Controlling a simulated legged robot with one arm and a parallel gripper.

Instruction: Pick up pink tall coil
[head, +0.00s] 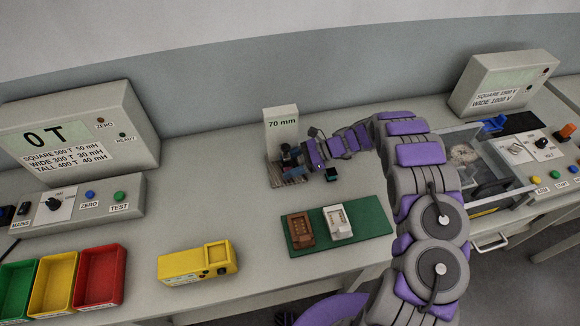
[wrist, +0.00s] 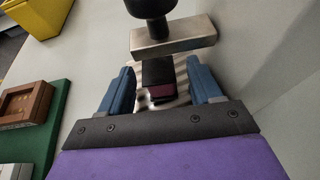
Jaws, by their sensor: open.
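In the wrist view my gripper (wrist: 161,72) is open, with one blue finger on each side of a dark block with a pink-magenta band (wrist: 160,92). This block appears to be the pink tall coil. The fingers look apart from it, with a gap on both sides. A metal bar (wrist: 173,40) with a dark round knob lies just beyond it. In the head view my gripper (head: 298,160) is low at the fixture in front of the "70 mm" sign (head: 282,125). There the coil is hidden or too small to tell.
A green board (head: 375,213) with a brown holder (head: 300,230) and a white holder (head: 338,222) lies nearer. A yellow device (head: 190,266) and red (head: 121,270), yellow and green bins stand left. The bench between them is clear. An open-topped test box stands right.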

